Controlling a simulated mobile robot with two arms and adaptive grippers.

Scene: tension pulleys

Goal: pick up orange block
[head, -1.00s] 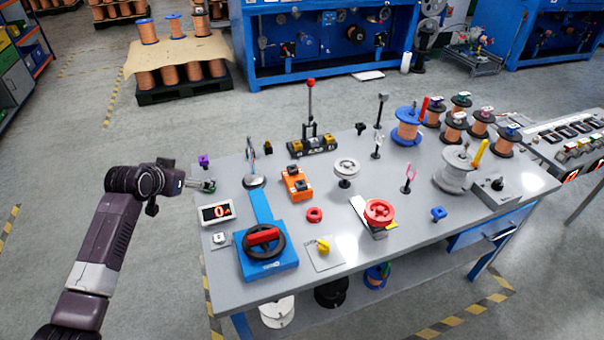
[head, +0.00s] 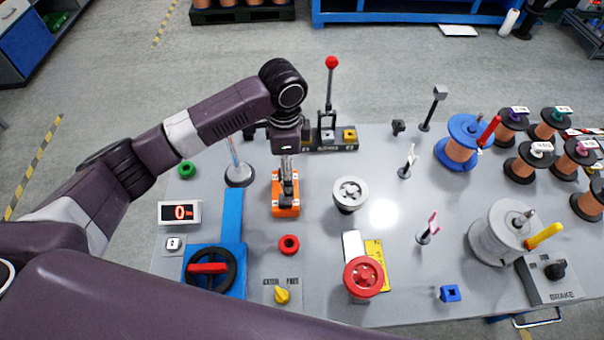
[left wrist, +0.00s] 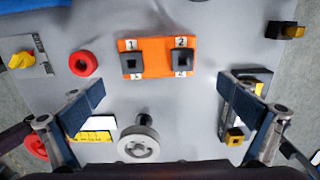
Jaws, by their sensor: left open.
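The orange block (head: 286,210) lies flat on the grey table, left of the white wheel (head: 350,193). In the left wrist view, the orange block (left wrist: 157,57) shows two black square sockets labelled 1 and 2. My left gripper (head: 288,193) is above the orange block and covers part of it in the head view. In the left wrist view, my left gripper (left wrist: 158,105) is open and empty, its blue-padded fingers wide apart. The block lies ahead between them, apart from both. My right gripper is in neither view.
A lever stand with a red knob (head: 331,63) rises behind the block. A metal post (head: 238,173) stands to its left. A red ring (head: 289,245) and a red wheel (head: 363,277) are nearer the front. Copper spools (head: 460,148) crowd the right side.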

